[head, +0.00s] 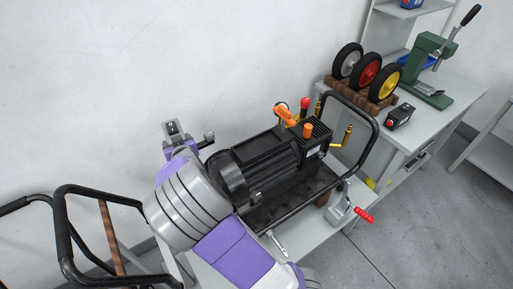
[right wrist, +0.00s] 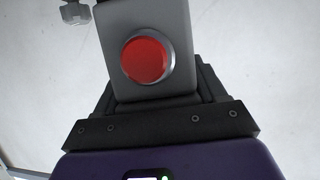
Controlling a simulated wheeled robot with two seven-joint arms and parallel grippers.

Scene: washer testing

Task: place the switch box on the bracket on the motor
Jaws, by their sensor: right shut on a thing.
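The motor (head: 262,165) is a black ribbed cylinder with a black box on its right end, lying inside a black tubular frame on the table. My right gripper (right wrist: 155,98) is shut on a grey switch box (right wrist: 177,25) with a round red button. In the head view, this gripper (head: 177,143) is at the motor's left end, against the wall side, and my forearm covers part of the motor. A grey knob (head: 209,135) on a dark stem is just right of the gripper; a grey knob also shows in the wrist view (right wrist: 76,13). I cannot make out the bracket. My left gripper is out of view.
Orange and red-topped fittings (head: 285,115) stand by the motor's right end. A grey tool with a red handle (head: 345,207) lies at the table's right. Wheels (head: 368,72), a green press (head: 428,60) and a dark box (head: 399,116) sit on the far bench. A tube-framed cart (head: 66,240) is at lower left.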

